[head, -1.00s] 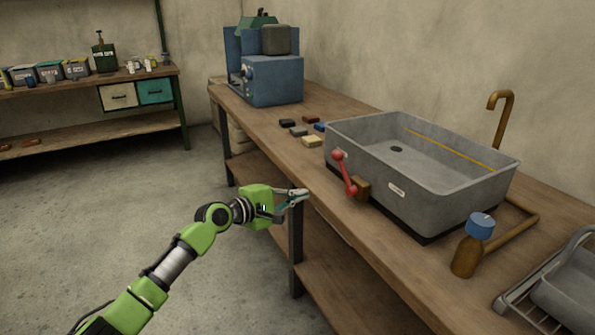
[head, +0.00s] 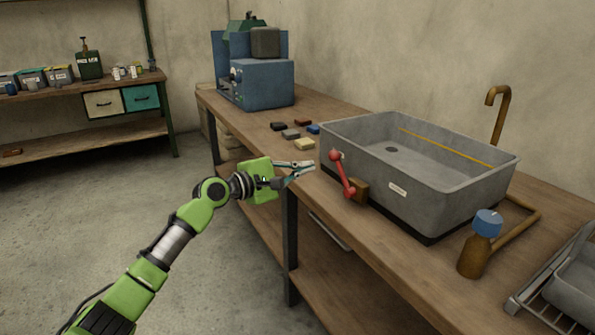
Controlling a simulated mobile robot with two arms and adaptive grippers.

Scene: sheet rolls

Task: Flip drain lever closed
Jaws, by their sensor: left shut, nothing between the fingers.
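The red drain lever (head: 343,174) is mounted on the front left of the grey sink basin (head: 455,205). It slants from a red knob at its upper left down to a red end beside a brown block (head: 360,190). My left gripper (head: 312,168) is at the bench's front edge, just left of the lever. Its fingers are shut and empty and point right toward the lever, with a small gap that looks clear. My right gripper is not in view.
A brown bottle with a blue cap (head: 480,244) stands right of the lever, near a wire rack (head: 545,280). Several small coloured blocks (head: 292,134) lie behind the gripper. A blue machine (head: 262,82) stands at the far end of the wooden bench (head: 400,258).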

